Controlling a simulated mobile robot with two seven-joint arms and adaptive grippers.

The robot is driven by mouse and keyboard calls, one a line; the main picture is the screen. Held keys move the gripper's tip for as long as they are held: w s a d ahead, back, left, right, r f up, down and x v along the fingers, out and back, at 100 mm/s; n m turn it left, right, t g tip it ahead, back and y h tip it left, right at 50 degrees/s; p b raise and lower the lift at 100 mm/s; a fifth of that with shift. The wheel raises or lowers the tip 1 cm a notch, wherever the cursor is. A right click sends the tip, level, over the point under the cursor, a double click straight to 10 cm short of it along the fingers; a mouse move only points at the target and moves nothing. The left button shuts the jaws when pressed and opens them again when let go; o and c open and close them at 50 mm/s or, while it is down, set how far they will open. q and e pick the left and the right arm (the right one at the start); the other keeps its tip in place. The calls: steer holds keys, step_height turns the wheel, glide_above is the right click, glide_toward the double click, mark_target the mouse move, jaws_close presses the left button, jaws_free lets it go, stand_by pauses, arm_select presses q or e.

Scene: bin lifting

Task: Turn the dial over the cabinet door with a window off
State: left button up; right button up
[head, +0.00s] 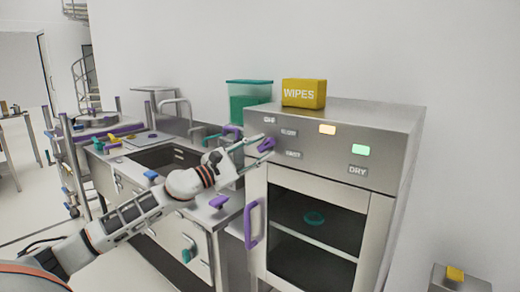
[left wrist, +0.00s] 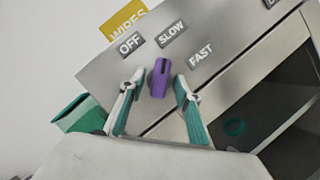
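The purple dial (head: 266,145) is on the front panel of the steel cabinet (head: 345,130), above and left of its windowed door (head: 315,218). In the left wrist view the dial (left wrist: 160,78) sits below the labels OFF (left wrist: 130,43), SLOW (left wrist: 172,35) and FAST (left wrist: 201,54). Its narrow end points up, roughly toward SLOW. My left gripper (head: 267,147) is open at the panel, also seen in the left wrist view (left wrist: 159,84). Its fingers stand on either side of the dial with gaps; no contact shows. My right gripper is not in view.
A yellow WIPES box (head: 304,94) stands on the cabinet and a teal bin (head: 249,95) is behind at left. An orange light (head: 327,129) and green light (head: 361,150) are right of the dial. A purple door handle (head: 251,225) sticks out below my left gripper.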

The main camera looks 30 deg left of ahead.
arm_select(q)
jaws_close()
steer(key=shift+n, duration=0.4)
steer(key=shift+d+n+t+y, duration=0.1)
steer(key=shift+n+t+y, duration=0.35)
steer(key=shift+n, duration=0.35)
steer(key=shift+n+t+y, duration=0.25)
steer(key=shift+n+t, duration=0.1)
steer(key=shift+n, duration=0.75)
steer(key=n+t+y+p, duration=0.1)
steer(key=n+y+p, duration=0.1)
steer(key=n, duration=0.2)
steer(key=shift+d+n, duration=0.1)
steer(key=shift+n, duration=0.3)
steer(key=shift+n+t+y+p, duration=0.3)
steer(key=shift+n+y+p, duration=0.8)
steer(key=shift+n, duration=1.1)
steer(key=shift+f+y, duration=0.1)
steer(key=shift+y, duration=0.2)
